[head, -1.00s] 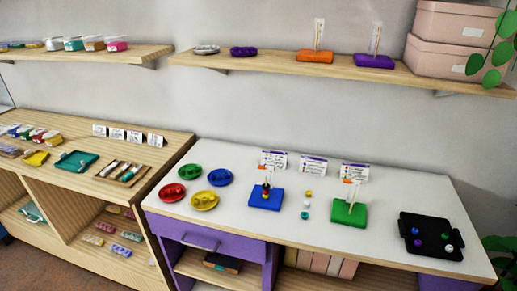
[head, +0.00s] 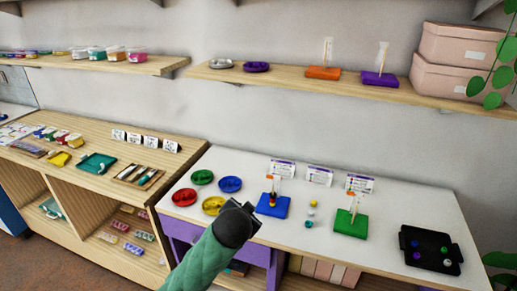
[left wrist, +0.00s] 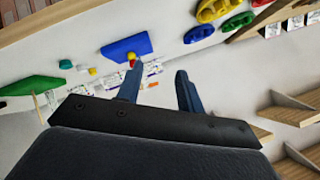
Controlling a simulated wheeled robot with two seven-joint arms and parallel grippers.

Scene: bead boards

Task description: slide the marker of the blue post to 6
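The blue post (head: 273,206) is a blue base with a thin upright rod on the white table, with red, yellow and dark beads low on the rod. A small orange marker (head: 276,178) shows near the rod's upper part; its number cannot be read. The base also shows upside down in the left wrist view (left wrist: 122,48). My left gripper (left wrist: 158,71) is open and empty, its two dark fingers apart, with the left fingertip overlapping the post's beads in that view. In the head view its dark end (head: 240,222) is front-left of the post. My right gripper is out of view.
A green post (head: 350,224) stands to the right, with loose beads (head: 310,213) between the posts. Printed cards (head: 319,176) stand behind. Coloured dishes (head: 212,205) lie to the left and a black tray (head: 430,250) at the far right. A shelf (head: 300,85) runs above.

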